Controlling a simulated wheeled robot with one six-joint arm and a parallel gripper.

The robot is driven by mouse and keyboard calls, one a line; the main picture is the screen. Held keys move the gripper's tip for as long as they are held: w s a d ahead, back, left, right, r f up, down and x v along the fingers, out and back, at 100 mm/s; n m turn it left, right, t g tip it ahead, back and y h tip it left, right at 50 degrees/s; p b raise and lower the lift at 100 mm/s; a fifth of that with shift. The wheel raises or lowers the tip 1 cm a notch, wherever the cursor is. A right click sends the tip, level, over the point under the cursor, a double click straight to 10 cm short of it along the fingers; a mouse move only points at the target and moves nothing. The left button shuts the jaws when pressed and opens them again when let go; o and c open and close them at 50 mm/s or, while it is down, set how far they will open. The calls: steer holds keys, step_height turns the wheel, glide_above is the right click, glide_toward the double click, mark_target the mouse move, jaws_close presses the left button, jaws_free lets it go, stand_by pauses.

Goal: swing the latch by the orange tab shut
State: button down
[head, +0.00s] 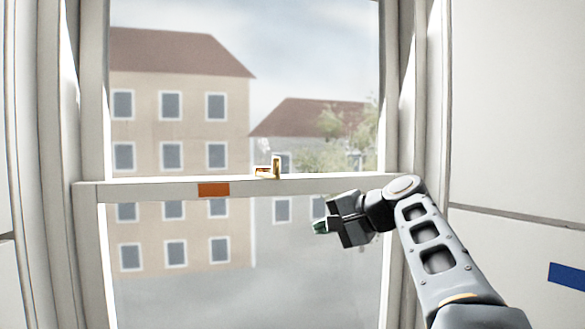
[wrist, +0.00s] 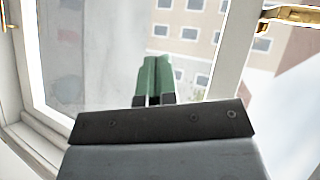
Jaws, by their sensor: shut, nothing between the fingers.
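A small brass latch (head: 272,168) sits on top of the window's white middle rail (head: 330,184). One part of it stands upright, and a short piece points left. An orange tab (head: 214,190) is on the rail's front face, left of the latch. In the wrist view the brass latch (wrist: 292,15) shows at the upper right, cut off by the edge. My gripper (head: 320,227) is below the rail, right of the latch and apart from it. Its green fingers (wrist: 157,78) are together with nothing between them.
The window glass (head: 180,290) lies behind and below the rail, with buildings outside. The white right frame (head: 396,110) stands close to my arm. A blue patch (head: 568,276) is on the right wall. The space in front of the rail's left half is clear.

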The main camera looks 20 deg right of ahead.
mark_target(276, 164)
steer(key=d+r+t+y, duration=0.2)
steer(key=d+r+y, duration=0.3)
steer(key=r, duration=0.7)
steer(key=s+a+p+x, duration=0.1)
steer(key=s+p+x, duration=0.1)
steer(key=x, duration=0.9)
steer(key=shift+w+a+r+n, duration=0.15)
steer(key=shift+a+r+n, duration=0.05)
steer(key=shift+a+n, duration=0.25)
steer(key=a+m+t+h, duration=0.1)
steer(key=s+a+h+b, duration=0.1)
steer(key=shift+s+a+m+t, duration=0.15)
steer(key=shift+a+m+t, duration=0.1)
steer(key=shift+m+t, duration=0.15)
steer(key=shift+d, duration=0.1)
